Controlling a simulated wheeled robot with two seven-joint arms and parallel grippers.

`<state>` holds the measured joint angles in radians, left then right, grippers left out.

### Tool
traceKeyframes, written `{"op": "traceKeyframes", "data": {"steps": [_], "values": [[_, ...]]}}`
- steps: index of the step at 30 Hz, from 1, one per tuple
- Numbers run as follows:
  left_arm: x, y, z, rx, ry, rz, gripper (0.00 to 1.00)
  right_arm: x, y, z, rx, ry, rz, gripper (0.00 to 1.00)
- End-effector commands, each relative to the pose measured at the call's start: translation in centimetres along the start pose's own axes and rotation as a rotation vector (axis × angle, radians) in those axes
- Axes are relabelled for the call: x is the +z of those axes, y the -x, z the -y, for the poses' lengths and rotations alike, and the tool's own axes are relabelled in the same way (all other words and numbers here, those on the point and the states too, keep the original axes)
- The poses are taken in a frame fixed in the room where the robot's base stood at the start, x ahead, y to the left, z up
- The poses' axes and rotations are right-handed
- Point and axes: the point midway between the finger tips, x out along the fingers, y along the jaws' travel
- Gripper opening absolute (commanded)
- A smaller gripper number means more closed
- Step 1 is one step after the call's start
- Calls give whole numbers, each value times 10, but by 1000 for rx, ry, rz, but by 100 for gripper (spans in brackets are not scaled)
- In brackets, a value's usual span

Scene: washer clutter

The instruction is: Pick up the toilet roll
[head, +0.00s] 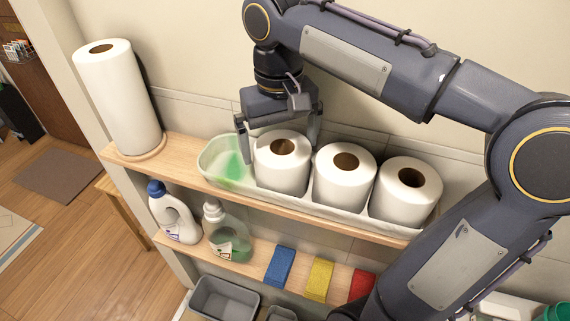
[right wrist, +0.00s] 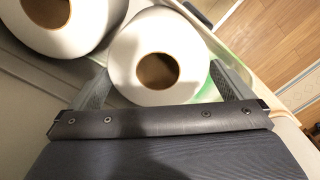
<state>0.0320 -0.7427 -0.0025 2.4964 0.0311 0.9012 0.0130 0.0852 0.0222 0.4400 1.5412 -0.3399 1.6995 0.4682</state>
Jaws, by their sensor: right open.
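Three white toilet rolls stand upright in a row in a pale tray (head: 336,213) on the upper shelf: a left roll (head: 282,172), a middle roll (head: 343,182) and a right roll (head: 405,200). My right gripper (head: 279,150) is open over the left roll, with one finger on each side of its top. In the right wrist view the left roll (right wrist: 157,90) lies between the two open fingers, with the middle roll (right wrist: 62,8) beside it. I cannot tell whether the fingers touch the roll. My left gripper is not in view.
A paper towel roll (head: 120,100) stands at the shelf's left end. A green translucent thing (head: 229,166) lies in the tray's left part. Bottles and coloured sponges (head: 280,267) sit on the lower shelf (head: 200,258). A wall is close behind the tray.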

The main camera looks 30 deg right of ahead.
Motion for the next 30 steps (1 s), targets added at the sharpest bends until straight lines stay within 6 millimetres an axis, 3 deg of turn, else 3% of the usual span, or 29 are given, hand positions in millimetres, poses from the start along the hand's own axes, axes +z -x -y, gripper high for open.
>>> {"op": "traceKeyframes", "data": {"steps": [6,14,22,30], "values": [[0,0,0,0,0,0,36,3,-29,-1,0,-1,2,100],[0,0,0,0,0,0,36,3,-33,-1,-1,-1,0,100],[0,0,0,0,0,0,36,3,-33,-1,-1,-1,0,69],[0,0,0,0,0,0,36,2,-32,-1,-1,-1,-1,67]]}}
